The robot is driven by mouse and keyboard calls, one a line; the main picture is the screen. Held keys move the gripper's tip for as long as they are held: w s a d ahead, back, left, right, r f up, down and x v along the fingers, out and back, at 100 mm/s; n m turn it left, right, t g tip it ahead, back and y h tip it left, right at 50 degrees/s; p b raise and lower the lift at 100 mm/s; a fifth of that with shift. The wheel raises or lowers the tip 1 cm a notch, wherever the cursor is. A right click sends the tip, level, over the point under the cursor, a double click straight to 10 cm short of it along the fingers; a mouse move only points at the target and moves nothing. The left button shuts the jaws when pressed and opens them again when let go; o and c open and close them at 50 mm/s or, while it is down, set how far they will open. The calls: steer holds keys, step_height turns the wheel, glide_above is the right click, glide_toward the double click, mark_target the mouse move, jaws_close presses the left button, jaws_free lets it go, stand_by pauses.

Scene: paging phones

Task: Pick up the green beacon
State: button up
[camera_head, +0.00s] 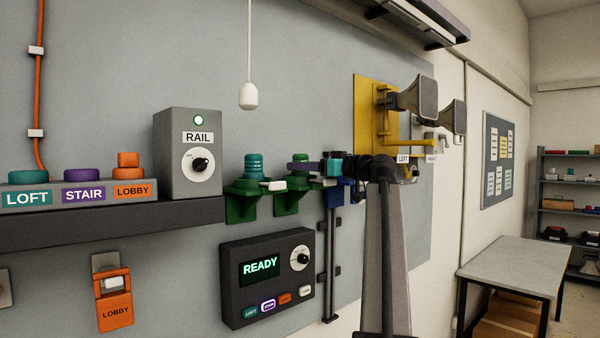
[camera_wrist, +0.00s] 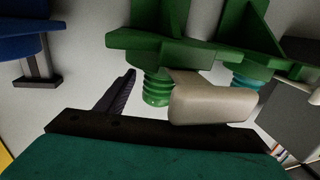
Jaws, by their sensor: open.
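The green beacon (camera_wrist: 157,86) has a ribbed body and sits at a green bracket (camera_wrist: 160,42); in the wrist view, which looks upside down, it hangs below. In the head view my gripper (camera_head: 304,171) is in front of its bracket (camera_head: 290,203) and covers most of the beacon. My gripper (camera_wrist: 165,92) is open. One dark finger shows left of the beacon in the wrist view, apart from it. A pale block (camera_wrist: 212,100) overlaps the beacon's right side and hides the area of the other finger. I cannot tell whether anything touches the beacon.
A teal beacon (camera_head: 254,166) stands on the neighbouring green bracket (camera_head: 240,207), and a blue bracket (camera_head: 346,190) is on the other side. The grey RAIL box (camera_head: 188,150) is to the left, the READY panel (camera_head: 266,277) below, and a white pull handle (camera_head: 248,96) hangs above.

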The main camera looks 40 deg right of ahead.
stand_by(0.5)
steer(key=c, duration=1.5)
steer(key=shift+r, duration=0.2)
steer(key=shift+d+r+b, duration=0.1)
steer(key=shift+r+b, duration=0.75)
steer(key=shift+r, duration=0.7)
steer(key=s+a+r+b, duration=0.1)
steer(key=s+b, duration=0.3)
steer(key=s, duration=1.2)
steer(key=shift+r, duration=0.3)
